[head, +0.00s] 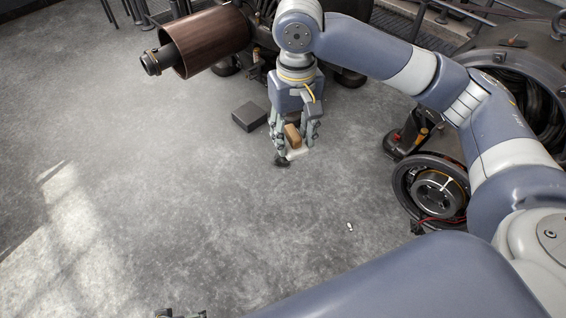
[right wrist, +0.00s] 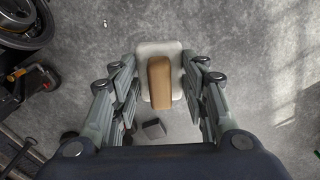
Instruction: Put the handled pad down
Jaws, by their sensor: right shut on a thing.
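The handled pad has a pale flat pad (head: 298,154) with a brown block handle (head: 292,135) on top. My right gripper (head: 293,142) points down and is shut on the handle, with its fingers on both sides. In the right wrist view the handle (right wrist: 160,82) lies between the fingers, and the pale pad (right wrist: 143,50) shows around it. Whether the pad touches the floor I cannot tell. Only small tips of my left gripper (head: 180,314) show at the bottom edge of the head view, too little to judge.
A dark grey block (head: 249,116) lies on the floor (head: 200,200) left of the right gripper. A copper-brown cylinder (head: 210,42) on a machine is at the back. A round machine part (head: 438,192) stands at the right.

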